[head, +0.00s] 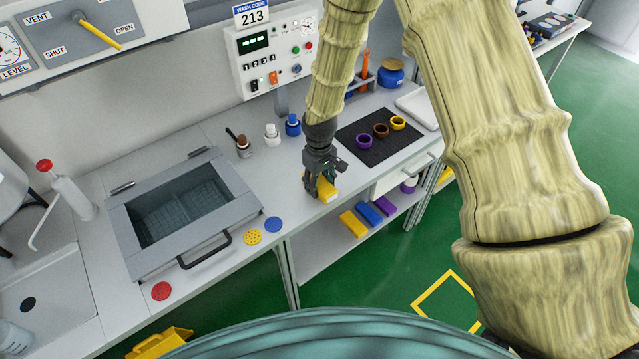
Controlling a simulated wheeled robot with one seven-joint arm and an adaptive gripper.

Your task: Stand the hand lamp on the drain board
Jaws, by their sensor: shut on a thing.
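My gripper (319,187) is at the front edge of the white counter, pointing down. It is shut on a yellow block-like thing with a pale end, which looks like the hand lamp (328,191). The fingers hide part of the lamp, and I cannot tell whether it touches the counter. A black mat (408,146) lies to the right of the gripper, bearing a purple, a brown and a yellow ring. A white tray (428,112) lies beyond it on the right. I cannot tell for sure which of these surfaces is the drain board.
Small bottles, one blue (293,125), stand behind. A yellow disc (253,237) and a blue disc (273,224) lie near the front edge. A shelf below holds coloured blocks (368,214).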

